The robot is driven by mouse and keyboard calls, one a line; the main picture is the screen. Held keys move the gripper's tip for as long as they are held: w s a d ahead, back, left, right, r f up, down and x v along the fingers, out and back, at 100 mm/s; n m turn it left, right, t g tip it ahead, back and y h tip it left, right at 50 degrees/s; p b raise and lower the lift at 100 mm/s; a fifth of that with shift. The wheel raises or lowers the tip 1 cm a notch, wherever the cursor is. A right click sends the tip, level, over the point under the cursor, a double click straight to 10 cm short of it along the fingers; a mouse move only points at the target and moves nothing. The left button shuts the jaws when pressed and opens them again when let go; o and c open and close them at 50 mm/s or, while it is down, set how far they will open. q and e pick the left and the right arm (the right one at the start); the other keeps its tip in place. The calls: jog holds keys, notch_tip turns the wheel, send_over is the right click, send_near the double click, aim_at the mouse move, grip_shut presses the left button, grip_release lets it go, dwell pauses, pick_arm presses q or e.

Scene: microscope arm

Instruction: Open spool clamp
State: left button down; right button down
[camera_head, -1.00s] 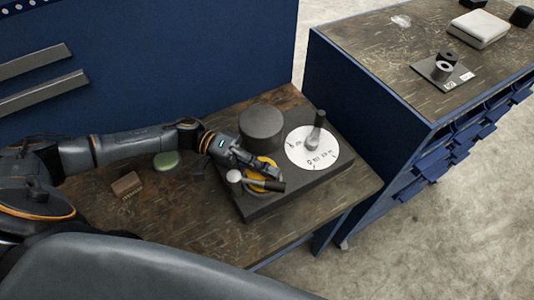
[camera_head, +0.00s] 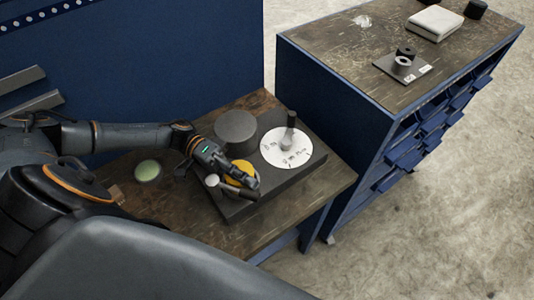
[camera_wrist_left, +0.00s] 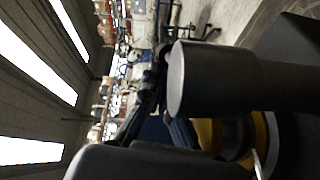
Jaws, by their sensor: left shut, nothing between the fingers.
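A dark base block (camera_head: 300,178) on the wooden bench carries a black cylinder (camera_head: 236,127), a white dial (camera_head: 272,152) with an upright lever (camera_head: 290,132), and a yellow disc (camera_head: 237,168). A dark bar-shaped handle (camera_head: 238,190) with a pale round knob (camera_head: 212,180) lies at the near side of the disc. My left gripper (camera_head: 248,180) is shut and empty, over the disc and close to the handle; contact cannot be told. In the left wrist view the yellow part (camera_wrist_left: 262,135) is partly hidden behind a large dark cylindrical piece (camera_wrist_left: 215,80). My right gripper is not in view.
A green round object (camera_head: 147,171) and a small brown block (camera_head: 117,194) lie on the bench (camera_head: 205,226) to the left. A blue drawer cabinet (camera_head: 330,105) stands to the right, with a plate of parts (camera_head: 401,67) and a white box (camera_head: 435,22) on top.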

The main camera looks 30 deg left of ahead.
pick_arm(q)
jog(key=shift+s+d+r, duration=0.15)
jog(key=shift+s+d, duration=0.05)
jog(key=shift+s, duration=0.15)
jog(key=shift+a+f, duration=0.1)
jog(key=shift+f, duration=0.1)
jog(key=shift+a, duration=0.3)
jog(key=a, duration=0.7)
jog(key=w+a, duration=0.1)
jog(key=a, duration=0.3)
jog(key=shift+a+r, duration=0.2)
jog(key=shift+r, duration=0.05)
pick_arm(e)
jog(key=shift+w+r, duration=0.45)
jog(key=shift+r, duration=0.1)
pick_arm(q)
jog(key=shift+r, duration=0.1)
